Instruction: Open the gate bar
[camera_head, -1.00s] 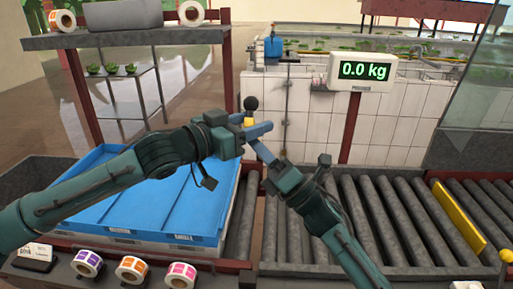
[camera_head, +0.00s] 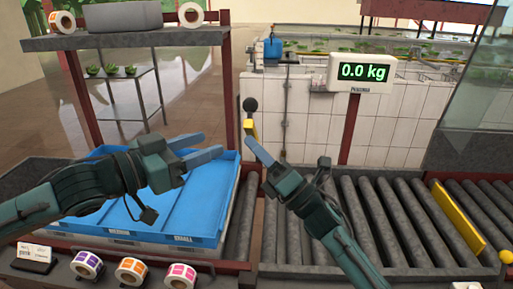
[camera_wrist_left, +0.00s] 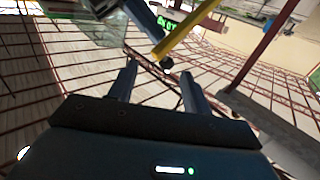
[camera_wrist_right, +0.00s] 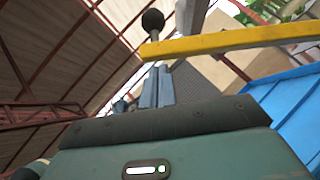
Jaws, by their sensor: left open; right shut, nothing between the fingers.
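A yellow bar (camera_head: 251,128) with a black ball knob (camera_head: 250,104) stands near the middle of the head view, seen strongly foreshortened. The right wrist view shows the bar (camera_wrist_right: 240,41) running across, with the knob (camera_wrist_right: 153,20) at its left part. The bar (camera_wrist_left: 187,33) and knob (camera_wrist_left: 167,62) also show in the left wrist view, beyond the fingers. My right gripper (camera_head: 249,142) is shut and empty, its tips at the bar's lower end in the picture; I cannot tell whether they touch. My left gripper (camera_head: 211,144) is open and empty, left of the bar, above the blue tray.
The blue tray (camera_head: 190,232) lies below my left arm. Roller conveyor (camera_head: 380,215) fills the right, with another yellow bar (camera_head: 458,217) across it. A scale display (camera_head: 362,72) reads 0.0 kg. A shelf (camera_head: 130,36) stands at upper left, label rolls (camera_head: 131,270) in front.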

